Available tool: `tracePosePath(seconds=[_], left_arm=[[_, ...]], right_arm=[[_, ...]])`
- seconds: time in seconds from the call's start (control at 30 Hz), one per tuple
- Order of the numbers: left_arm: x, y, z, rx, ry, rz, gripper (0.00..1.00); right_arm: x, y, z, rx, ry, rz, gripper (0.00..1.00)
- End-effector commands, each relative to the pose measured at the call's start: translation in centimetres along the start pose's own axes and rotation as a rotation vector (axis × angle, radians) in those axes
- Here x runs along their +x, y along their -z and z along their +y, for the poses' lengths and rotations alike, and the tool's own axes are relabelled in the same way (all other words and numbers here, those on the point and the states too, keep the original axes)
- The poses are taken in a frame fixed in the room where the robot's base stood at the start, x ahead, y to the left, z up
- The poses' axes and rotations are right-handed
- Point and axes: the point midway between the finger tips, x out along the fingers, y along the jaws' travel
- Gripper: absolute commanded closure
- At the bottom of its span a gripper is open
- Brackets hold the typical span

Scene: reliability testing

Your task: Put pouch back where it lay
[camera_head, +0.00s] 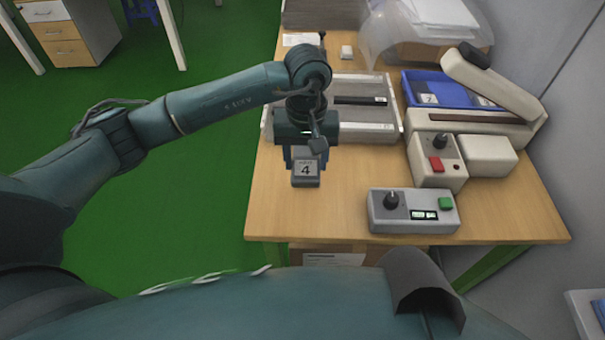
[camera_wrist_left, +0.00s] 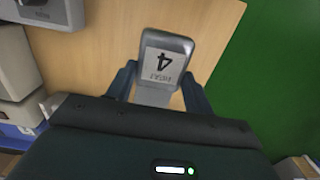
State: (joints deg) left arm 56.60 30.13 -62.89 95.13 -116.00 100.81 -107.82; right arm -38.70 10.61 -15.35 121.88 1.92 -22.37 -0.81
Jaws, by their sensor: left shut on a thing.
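A grey pouch with a white label reading 4 (camera_head: 306,172) is near the left edge of the wooden table. My left gripper (camera_head: 304,158) comes down from above and is shut on this pouch. In the left wrist view the pouch (camera_wrist_left: 165,62) sits between the two fingers (camera_wrist_left: 160,90), with its label facing the camera. I cannot tell whether the pouch touches the table or hangs just above it. My right gripper is not in view.
A grey control box (camera_head: 411,222) with a knob and green button stands at the front right. A beige machine (camera_head: 437,163) with a red button stands behind it. A grey fixture (camera_head: 364,131) lies behind my gripper. Bare tabletop (camera_head: 335,205) lies around the pouch.

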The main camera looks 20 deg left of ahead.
Motion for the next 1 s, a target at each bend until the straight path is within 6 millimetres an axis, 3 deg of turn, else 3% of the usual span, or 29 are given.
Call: tracePosePath(seconds=[0.13,0.6,0.97,1.0], left_arm=[[2.9,0.0,0.0,0.000,0.002,-0.004,0.74],[8.0,0.2,0.0,0.003,0.001,-0.002,0.74],[8.7,0.3,-0.1,0.004,0.000,0.002,0.74],[8.5,0.3,0.0,0.004,0.000,0.001,0.47]], right_arm=[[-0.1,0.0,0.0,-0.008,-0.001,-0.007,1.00],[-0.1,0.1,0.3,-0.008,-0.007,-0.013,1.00],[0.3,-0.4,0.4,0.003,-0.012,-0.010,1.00],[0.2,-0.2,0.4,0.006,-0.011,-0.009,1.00]])
